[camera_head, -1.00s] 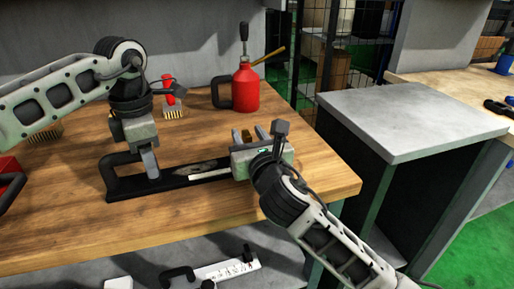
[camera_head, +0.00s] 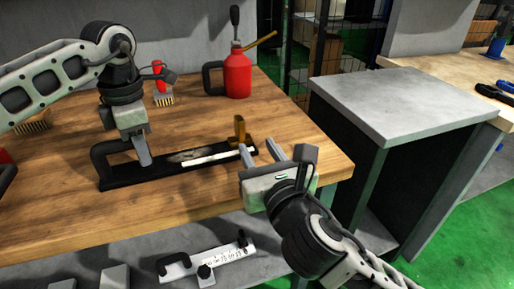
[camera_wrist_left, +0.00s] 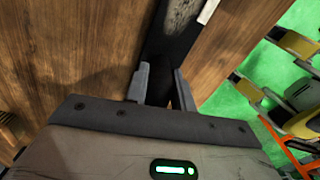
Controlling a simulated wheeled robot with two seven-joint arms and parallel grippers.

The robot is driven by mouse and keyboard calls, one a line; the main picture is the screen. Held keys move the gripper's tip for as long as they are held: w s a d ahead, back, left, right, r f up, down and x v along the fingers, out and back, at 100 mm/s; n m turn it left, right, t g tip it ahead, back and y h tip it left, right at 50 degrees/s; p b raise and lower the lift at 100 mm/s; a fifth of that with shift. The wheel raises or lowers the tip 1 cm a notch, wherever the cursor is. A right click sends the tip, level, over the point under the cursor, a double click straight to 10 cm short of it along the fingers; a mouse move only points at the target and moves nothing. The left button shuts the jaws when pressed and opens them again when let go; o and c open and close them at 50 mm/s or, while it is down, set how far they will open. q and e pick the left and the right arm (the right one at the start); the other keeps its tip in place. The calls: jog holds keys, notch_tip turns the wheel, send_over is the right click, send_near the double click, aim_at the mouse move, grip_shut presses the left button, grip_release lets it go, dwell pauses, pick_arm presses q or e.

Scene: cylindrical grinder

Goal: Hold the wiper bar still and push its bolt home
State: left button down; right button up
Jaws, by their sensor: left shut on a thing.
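The wiper bar (camera_head: 175,165) is a long black bar with a looped handle at its left end and a pale strip, lying on the wooden bench. It also shows in the left wrist view (camera_wrist_left: 176,30). My left gripper (camera_head: 144,160) is shut on the bar near its handle end; in the wrist view its fingers (camera_wrist_left: 162,88) straddle the dark bar. A brass-coloured piece (camera_head: 239,130), apparently the bolt, stands upright at the bar's right end; how deep it sits cannot be told.
A red oil can (camera_head: 238,76) and a brush (camera_head: 163,98) stand behind the bar. Another brush (camera_head: 35,122) lies at the left. A white bar with black knobs (camera_head: 222,256) lies on the shelf below. A grey-topped cabinet (camera_head: 405,100) stands right of the bench.

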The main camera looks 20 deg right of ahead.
pick_arm(q)
jog(key=c, duration=1.1)
grip_release()
notch_tip(320, 180, up, 12)
jog(key=shift+r, duration=0.1)
